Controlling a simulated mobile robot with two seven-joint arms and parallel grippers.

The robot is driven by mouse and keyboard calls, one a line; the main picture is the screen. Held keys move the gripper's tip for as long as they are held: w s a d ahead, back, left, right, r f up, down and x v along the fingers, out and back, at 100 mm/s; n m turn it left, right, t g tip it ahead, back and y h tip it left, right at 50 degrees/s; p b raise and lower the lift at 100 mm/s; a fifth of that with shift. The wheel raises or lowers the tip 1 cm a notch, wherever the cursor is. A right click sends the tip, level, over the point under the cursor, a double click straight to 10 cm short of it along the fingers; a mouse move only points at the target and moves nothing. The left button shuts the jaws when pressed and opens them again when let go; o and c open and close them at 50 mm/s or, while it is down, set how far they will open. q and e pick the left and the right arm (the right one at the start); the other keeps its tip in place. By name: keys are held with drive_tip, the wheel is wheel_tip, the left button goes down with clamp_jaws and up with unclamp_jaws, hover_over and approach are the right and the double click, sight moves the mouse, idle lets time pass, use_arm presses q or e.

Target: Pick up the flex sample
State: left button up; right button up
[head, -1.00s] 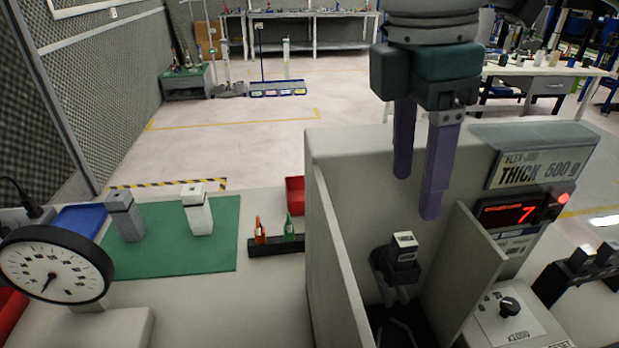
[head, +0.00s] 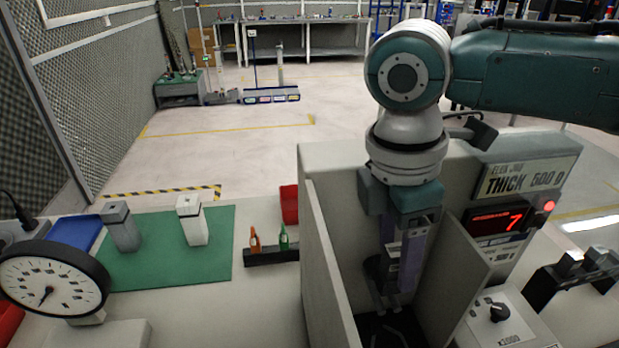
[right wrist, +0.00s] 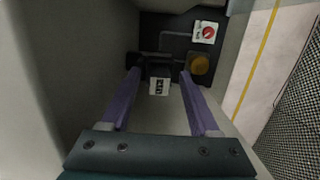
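The flex sample appears to be the small dark grey piece with a white label (head: 393,247), standing in a dark holder inside the walled FLEX JIG station. My right gripper (head: 402,268) has come down into the station from above, with its purple fingers beside the sample and partly hiding it. In the right wrist view, the white-labelled top (right wrist: 159,86) lies between the two open fingers, with gaps on both sides. The fingers (right wrist: 160,76) look apart from it; their exact depth is unclear. My left gripper is not in view.
Light grey station walls (head: 322,260) stand close around my right gripper. A panel reads THICK 500 (head: 524,178), above a red display showing 7 (head: 502,218).

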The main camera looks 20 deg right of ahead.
clamp_jaws()
drive_tip(key=shift+r, duration=0.1)
idle(0.5)
